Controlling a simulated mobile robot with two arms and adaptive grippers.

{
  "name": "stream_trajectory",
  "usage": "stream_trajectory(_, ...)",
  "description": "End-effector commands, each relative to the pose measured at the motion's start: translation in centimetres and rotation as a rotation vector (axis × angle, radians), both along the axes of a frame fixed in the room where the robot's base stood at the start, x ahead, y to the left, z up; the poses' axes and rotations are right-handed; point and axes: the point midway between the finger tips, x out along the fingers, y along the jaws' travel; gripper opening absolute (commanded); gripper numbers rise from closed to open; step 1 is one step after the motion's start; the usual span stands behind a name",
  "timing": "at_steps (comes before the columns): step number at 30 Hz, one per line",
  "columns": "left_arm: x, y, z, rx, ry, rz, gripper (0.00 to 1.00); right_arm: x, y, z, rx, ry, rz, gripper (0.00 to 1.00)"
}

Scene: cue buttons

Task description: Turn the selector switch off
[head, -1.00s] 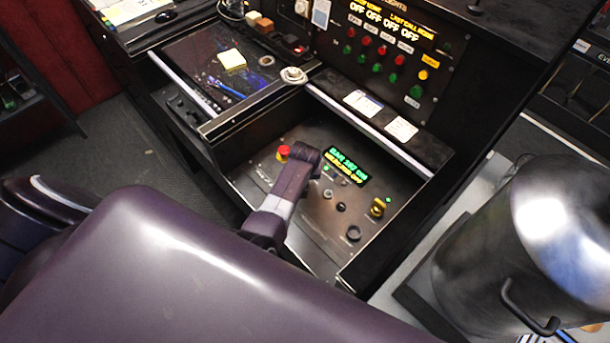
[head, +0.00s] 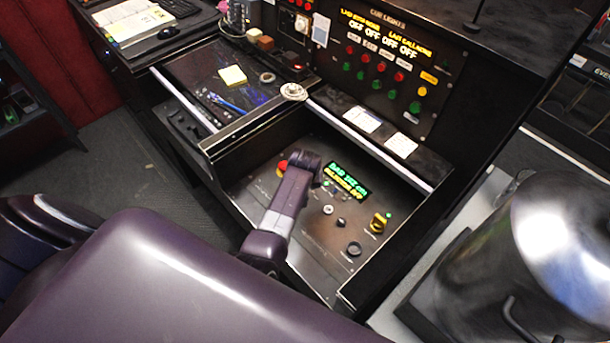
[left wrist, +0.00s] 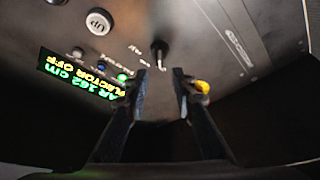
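A dark control panel (head: 310,232) lies in the open console compartment. A black lever switch (left wrist: 159,50) stands on it in the left wrist view, just beyond and between my left fingertips; the head view does not show it clearly. A yellow knob (head: 379,222) sits at the panel's right side. No readable label tells me which is the selector. The panel's display (head: 347,182) reads OFF on its second line. My left gripper (left wrist: 160,72) is open with nothing between its fingers. My right gripper is not seen.
A red button (head: 282,167) is close beside my left wrist. A white button (left wrist: 98,22) and a black knob (head: 354,249) are also on the panel. Compartment walls surround it. A large metal bin (head: 560,235) stands at the right.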

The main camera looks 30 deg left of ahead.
Motion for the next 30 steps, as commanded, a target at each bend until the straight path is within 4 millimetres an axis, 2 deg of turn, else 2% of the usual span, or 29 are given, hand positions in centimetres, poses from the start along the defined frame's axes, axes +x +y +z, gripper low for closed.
stream_trajectory(6, 0.1, 0.0, 3.7, 0.001, -0.004, 0.001, 0.24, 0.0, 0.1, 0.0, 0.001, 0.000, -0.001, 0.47)
stream_trajectory(12, 0.1, 0.0, 5.8, 0.000, -0.002, -0.001, 0.24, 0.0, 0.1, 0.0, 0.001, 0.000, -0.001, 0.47)
stream_trajectory(30, 0.0, 0.0, 6.4, 0.000, -0.001, 0.000, 0.24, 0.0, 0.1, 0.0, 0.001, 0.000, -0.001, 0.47)
